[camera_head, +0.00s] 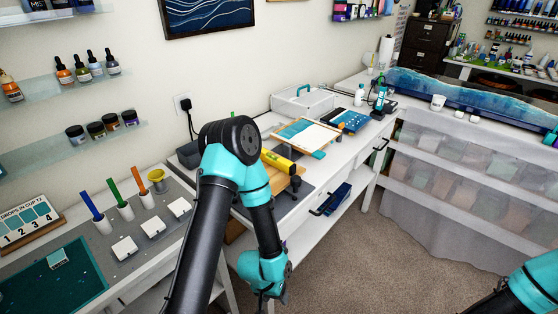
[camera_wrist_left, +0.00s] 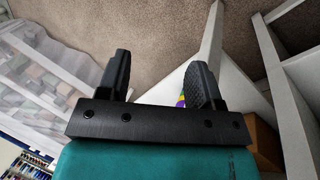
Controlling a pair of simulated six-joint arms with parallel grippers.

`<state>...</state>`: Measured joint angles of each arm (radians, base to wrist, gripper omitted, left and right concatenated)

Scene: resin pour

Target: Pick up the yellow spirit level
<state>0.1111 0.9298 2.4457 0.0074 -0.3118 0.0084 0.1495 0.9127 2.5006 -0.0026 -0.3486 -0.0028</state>
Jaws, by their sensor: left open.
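The yellow spirit level (camera_head: 280,163) lies on the white bench in the head view, close behind my left arm, which hides part of it. A wooden block or board (camera_head: 283,184) is just in front of it. My left gripper (camera_head: 272,295) hangs low in front of the bench, below and apart from the level. In the left wrist view its two fingers (camera_wrist_left: 160,82) are spread with nothing between them. The level is not visible in that view. Part of my right arm shows at the bottom right of the head view, but its gripper is out of frame.
A tan board with teal parts (camera_head: 308,136) and a white case (camera_head: 302,101) are beyond the level. Three coloured markers (camera_head: 116,193) and several white blocks (camera_head: 152,227) are to the left. The bench edge and legs are near my left gripper; carpet (camera_head: 375,250) is open.

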